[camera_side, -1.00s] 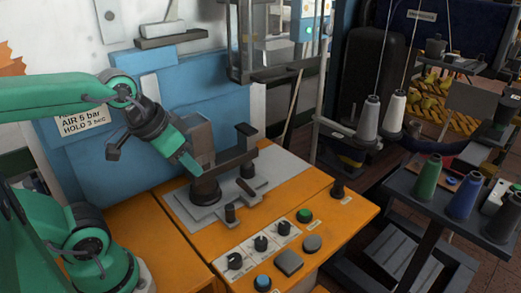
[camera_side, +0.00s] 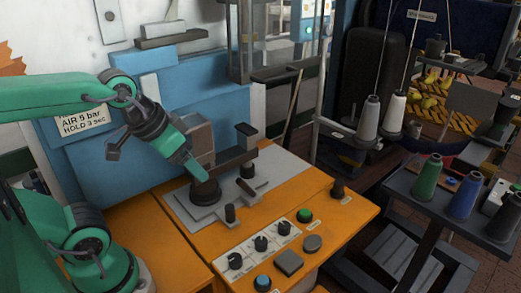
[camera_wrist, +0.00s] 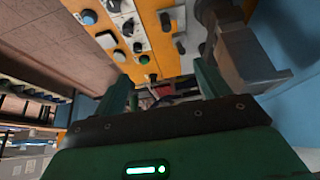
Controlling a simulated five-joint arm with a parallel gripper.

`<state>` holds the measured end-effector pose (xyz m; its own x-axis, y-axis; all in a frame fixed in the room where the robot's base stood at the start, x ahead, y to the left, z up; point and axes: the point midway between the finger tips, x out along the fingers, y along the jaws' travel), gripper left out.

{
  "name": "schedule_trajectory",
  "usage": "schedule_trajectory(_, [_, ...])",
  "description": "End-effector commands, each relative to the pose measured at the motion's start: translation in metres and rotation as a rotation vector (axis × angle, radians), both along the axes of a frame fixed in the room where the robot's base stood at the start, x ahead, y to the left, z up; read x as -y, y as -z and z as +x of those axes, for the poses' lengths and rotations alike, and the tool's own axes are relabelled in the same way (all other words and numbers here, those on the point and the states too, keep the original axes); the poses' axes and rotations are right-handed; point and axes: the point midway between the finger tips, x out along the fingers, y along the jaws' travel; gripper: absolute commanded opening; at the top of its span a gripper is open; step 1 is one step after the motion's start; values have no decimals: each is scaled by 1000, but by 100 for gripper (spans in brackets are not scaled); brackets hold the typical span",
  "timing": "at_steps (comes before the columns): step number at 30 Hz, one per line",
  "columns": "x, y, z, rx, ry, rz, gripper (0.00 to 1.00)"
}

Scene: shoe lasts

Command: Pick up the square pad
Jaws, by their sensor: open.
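A dark clamp fixture (camera_side: 206,190) on a grey plate (camera_side: 184,210) stands close to my gripper. Knobs (camera_side: 260,243), a blue button (camera_side: 262,282), a round grey button (camera_side: 312,243) and a green button (camera_side: 304,216) surround the pad. A spool stand (camera_side: 400,195) is at the right.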

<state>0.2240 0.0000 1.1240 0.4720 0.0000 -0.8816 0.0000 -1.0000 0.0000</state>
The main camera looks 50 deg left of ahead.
Motion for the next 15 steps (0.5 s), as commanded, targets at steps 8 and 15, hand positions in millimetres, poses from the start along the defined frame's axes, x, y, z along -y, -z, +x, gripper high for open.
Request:
schedule_trajectory(8, [3,1,5,-15,2,-6,75])
schedule_trajectory(15, [17,7,26,-74,9,-26,75])
